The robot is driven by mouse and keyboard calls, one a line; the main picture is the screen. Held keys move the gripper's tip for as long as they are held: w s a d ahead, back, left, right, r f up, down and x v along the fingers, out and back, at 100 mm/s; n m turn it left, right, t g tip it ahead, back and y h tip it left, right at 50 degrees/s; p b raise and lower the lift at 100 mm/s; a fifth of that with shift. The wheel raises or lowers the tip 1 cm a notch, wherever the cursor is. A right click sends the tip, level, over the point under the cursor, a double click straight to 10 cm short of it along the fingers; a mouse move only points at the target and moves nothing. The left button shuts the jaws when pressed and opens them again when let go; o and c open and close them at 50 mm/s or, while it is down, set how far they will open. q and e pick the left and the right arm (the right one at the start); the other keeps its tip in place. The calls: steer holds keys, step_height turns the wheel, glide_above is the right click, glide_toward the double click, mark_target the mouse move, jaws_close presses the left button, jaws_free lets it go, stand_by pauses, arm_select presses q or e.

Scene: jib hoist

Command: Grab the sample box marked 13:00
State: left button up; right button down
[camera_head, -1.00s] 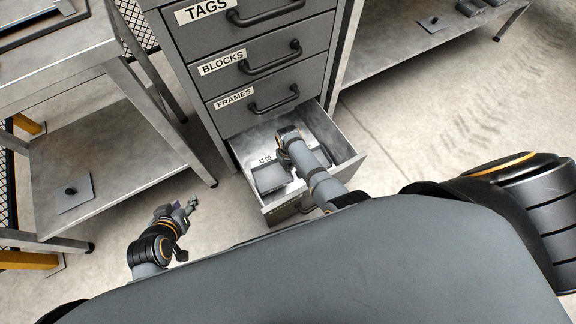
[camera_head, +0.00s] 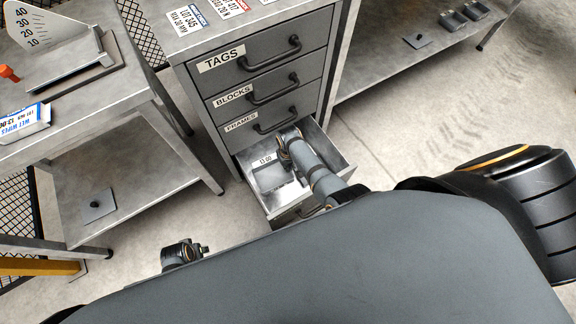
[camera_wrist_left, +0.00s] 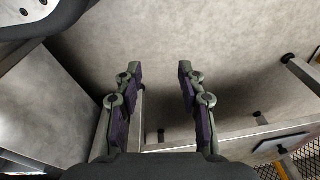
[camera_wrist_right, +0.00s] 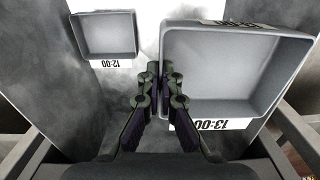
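The sample box marked 13:00 (camera_wrist_right: 235,75) is a grey open-topped box with a white label on its rim. In the right wrist view it looks large and close, above the drawer floor. It also shows in the head view (camera_head: 268,178), inside the open drawer (camera_head: 342,158). My right gripper (camera_wrist_right: 160,72) is nearly closed, one finger on each side of the box's near-left wall, shut on it. In the head view, my right wrist hides its fingertips. A smaller-looking box marked 12:00 (camera_wrist_right: 107,38) sits lower in the drawer. My left gripper (camera_wrist_left: 159,68) is open and empty over the floor.
Closed drawers marked TAGS, BLOCKS and FRAMES (camera_head: 241,122) rise above the open one. A metal table (camera_head: 95,90) with a lower shelf stands at the left, a bench (camera_head: 385,55) at the right. The drawer's side walls are close around my right arm.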

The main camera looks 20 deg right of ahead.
step_height(320, 180, up, 3)
steer(key=shift+f+p, duration=0.1)
steer(key=shift+p, duration=1.1)
step_height(320, 180, up, 5)
steer(key=p, duration=0.5)
arm_select(q)
steer(key=s+a+f, duration=0.1)
steer(key=s+f, duration=0.1)
steer(key=s, duration=0.5)
steer(key=s+a+f, duration=0.2)
steer(key=s+f, duration=0.1)
steer(key=s, duration=0.5)
steer(key=shift+s+p, duration=0.2)
steer(key=shift+p, duration=0.15)
